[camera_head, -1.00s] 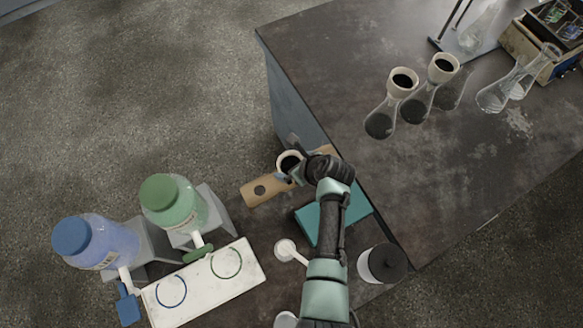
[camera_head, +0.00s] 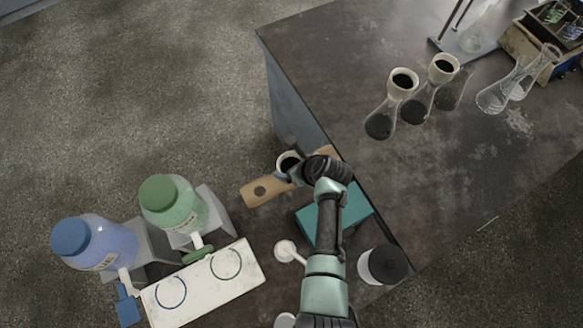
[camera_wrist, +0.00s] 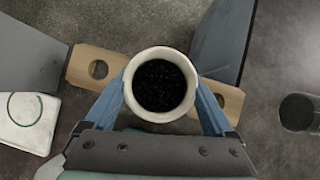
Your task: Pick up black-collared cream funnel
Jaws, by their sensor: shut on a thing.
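A cream funnel (camera_wrist: 159,113) with a dark, grainy-looking inside sits between the blue fingers of my gripper (camera_wrist: 160,104) in the wrist view. My gripper is shut on it. In the head view the same funnel (camera_head: 287,162) shows beside the dark wrist end of my arm, above the wooden board. My gripper (camera_head: 290,170) is partly hidden there by my wrist. The funnel's collar and lower part are hidden. I cannot tell whether it is clear of the board.
The wooden board with a round hole (camera_head: 262,190) lies below. A teal block (camera_head: 310,222) lies beside my arm. Two cream funnels (camera_head: 404,80) (camera_head: 443,67) stand in flasks on the dark table. Green (camera_head: 175,205) and blue (camera_head: 95,243) bottles stand left, by a white tray (camera_head: 200,296).

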